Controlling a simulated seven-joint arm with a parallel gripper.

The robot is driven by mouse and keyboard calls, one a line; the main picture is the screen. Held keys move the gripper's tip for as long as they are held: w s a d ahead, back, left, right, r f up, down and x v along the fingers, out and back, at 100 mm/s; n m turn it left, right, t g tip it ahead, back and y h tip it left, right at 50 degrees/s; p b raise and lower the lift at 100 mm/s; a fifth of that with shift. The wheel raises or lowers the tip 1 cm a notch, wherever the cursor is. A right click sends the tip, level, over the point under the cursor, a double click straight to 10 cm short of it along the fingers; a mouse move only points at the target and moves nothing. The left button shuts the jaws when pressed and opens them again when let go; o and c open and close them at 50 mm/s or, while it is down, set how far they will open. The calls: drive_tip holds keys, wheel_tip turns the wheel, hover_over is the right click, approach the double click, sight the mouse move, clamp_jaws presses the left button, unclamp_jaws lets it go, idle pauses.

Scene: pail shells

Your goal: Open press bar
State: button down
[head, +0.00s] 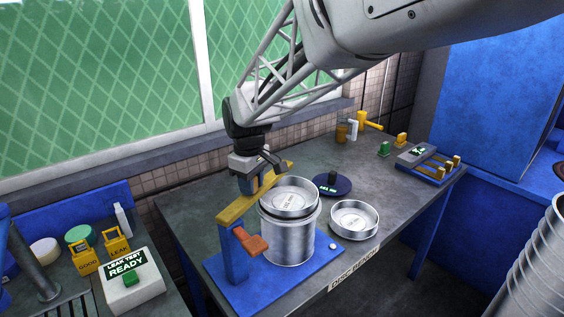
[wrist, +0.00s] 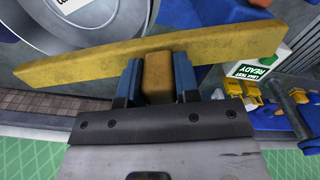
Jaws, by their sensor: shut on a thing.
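The press bar (head: 235,207) is a long yellow bar on a blue post (head: 234,258) that stands on a blue base plate (head: 225,280). The bar reaches along the left side of a silver pail (head: 287,238) with a round disc on top (head: 290,200). My gripper (head: 257,183) is at the bar's far part. In the wrist view my blue fingers (wrist: 157,80) are shut on the bar's short yellow-brown handle (wrist: 157,76), with the bar (wrist: 230,42) running across just beyond.
A silver dish (head: 354,220) lies right of the pail, and a dark blue disc (head: 332,185) behind it. A leak test box reading READY (head: 133,285) stands at left. A blue-grey device (head: 430,160) sits at the bench's right end. The window wall is behind.

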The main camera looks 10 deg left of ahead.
drive_tip(key=a+n, duration=0.6)
drive_tip(key=n, duration=0.2)
drive_tip(key=shift+w, duration=0.25)
drive_tip(key=shift+a, duration=0.1)
drive_tip(key=c, duration=0.8)
unclamp_jaws()
drive_tip(key=shift+c, duration=0.2)
wheel_tip(320, 180, up, 8)
